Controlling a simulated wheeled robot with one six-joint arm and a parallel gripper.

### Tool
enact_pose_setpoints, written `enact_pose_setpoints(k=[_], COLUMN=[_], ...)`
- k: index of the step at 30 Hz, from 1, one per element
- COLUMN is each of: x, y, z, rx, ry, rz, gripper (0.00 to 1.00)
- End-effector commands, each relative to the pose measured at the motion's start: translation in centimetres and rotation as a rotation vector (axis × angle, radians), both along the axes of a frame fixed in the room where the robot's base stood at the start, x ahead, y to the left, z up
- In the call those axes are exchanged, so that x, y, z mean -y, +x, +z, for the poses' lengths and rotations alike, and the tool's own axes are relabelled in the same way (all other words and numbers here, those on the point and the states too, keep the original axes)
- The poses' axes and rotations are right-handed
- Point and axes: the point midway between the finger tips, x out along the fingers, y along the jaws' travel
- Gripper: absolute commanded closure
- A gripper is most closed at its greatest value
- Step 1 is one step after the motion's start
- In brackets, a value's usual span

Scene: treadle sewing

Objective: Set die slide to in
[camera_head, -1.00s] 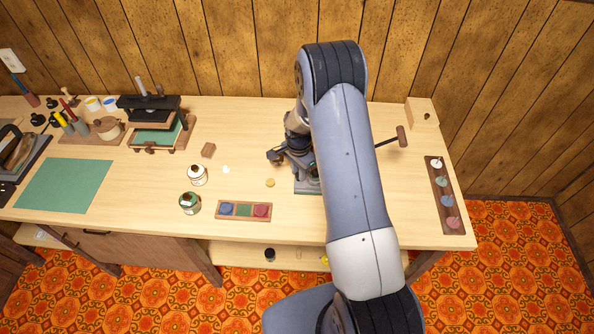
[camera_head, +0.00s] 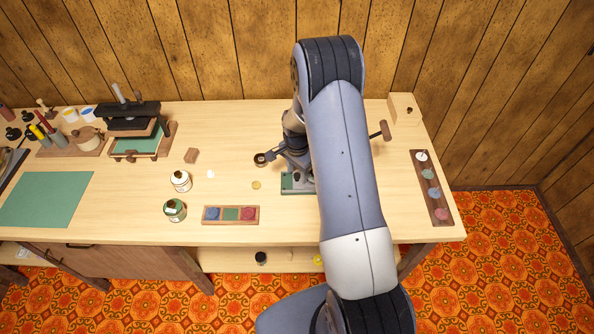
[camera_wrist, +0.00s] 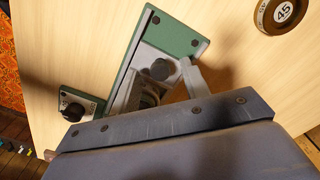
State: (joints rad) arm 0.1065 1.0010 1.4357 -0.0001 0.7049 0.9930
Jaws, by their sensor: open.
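A green-based press or die fixture (camera_head: 287,184) stands on the bench under my arm. In the wrist view its green base (camera_wrist: 183,40) carries a grey metal track with a dark round knob (camera_wrist: 160,70), which looks like the die slide's knob. My gripper (camera_wrist: 163,84) is open, with light grey fingers on either side of the knob area. I cannot tell whether they touch it. My gripper body hides the lower part of the fixture, so the slide's full travel is hidden. In the head view my arm covers much of the fixture.
A small plate with a black dial (camera_wrist: 74,109) lies beside the fixture. A round disc marked 45 (camera_wrist: 282,12) is near the wrist view's top right. A paint tray (camera_head: 230,215), jars (camera_head: 175,210) and a small press (camera_head: 135,130) stand to the left.

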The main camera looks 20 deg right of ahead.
Motion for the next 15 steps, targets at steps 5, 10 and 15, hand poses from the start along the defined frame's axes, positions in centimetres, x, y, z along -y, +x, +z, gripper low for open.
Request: enact_pose_setpoints(k=[5, 10, 15], x=[0.0, 0.0, 0.0], y=[0.1, 0.2, 0.1], z=[1.0, 3.6, 6.8], rx=[0.004, 0.007, 0.005], ry=[0.0, -0.001, -0.001], rz=[0.0, 0.0, 0.0], gripper=[0.56, 0.56, 0.56])
